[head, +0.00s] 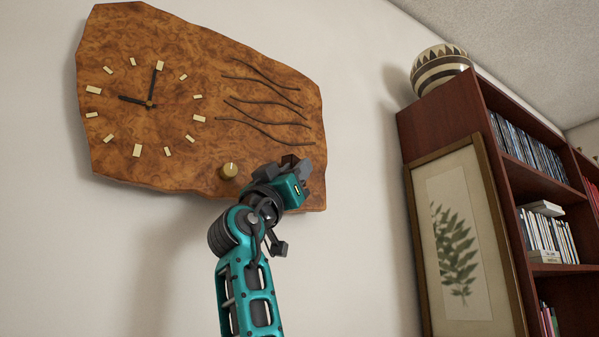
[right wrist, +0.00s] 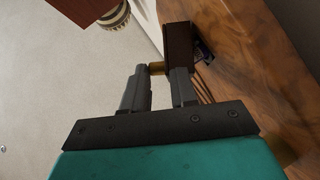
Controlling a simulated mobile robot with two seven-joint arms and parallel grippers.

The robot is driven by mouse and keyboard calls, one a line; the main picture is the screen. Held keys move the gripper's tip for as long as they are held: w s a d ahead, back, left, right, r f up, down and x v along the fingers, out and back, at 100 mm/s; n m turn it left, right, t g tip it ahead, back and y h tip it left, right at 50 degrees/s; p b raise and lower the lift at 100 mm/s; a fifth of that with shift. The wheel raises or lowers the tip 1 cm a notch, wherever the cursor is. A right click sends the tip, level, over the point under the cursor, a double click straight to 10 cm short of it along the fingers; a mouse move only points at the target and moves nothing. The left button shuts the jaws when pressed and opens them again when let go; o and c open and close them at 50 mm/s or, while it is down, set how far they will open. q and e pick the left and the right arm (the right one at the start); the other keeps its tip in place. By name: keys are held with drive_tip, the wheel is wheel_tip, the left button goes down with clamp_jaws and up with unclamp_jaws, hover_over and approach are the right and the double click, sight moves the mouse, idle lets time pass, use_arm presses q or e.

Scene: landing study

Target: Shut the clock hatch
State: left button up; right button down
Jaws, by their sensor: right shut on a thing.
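The clock (head: 215,105) is an irregular burl-wood slab on the wall, with brass hour marks and dark hands. Its wood also fills the right side of the right wrist view (right wrist: 265,75). There the clock hatch (right wrist: 180,42), a dark brown panel, stands out from the wood, with a dark opening (right wrist: 204,52) beside it. In the head view my right gripper (head: 294,168) is at the clock's lower right and hides much of the hatch. My left gripper is not in view.
A brass dial knob (head: 229,171) sits on the clock's lower edge, left of my right gripper. A dark red bookcase (head: 440,120) with a striped vase (head: 438,70) and a framed fern print (head: 460,240) stands at right. The wall below the clock is bare.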

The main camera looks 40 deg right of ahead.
drive_tip(key=shift+w+a+m+g, duration=0.2)
drive_tip(key=shift+m+g, duration=0.1)
drive_tip(key=shift+g, duration=0.4)
drive_tip(key=c, duration=1.3)
unclamp_jaws()
drive_tip(key=shift+f, duration=0.1)
drive_tip(key=shift+b+v, duration=1.95)
drive_tip(key=shift+v, duration=4.5)
drive_tip(key=shift+d+f, duration=0.1)
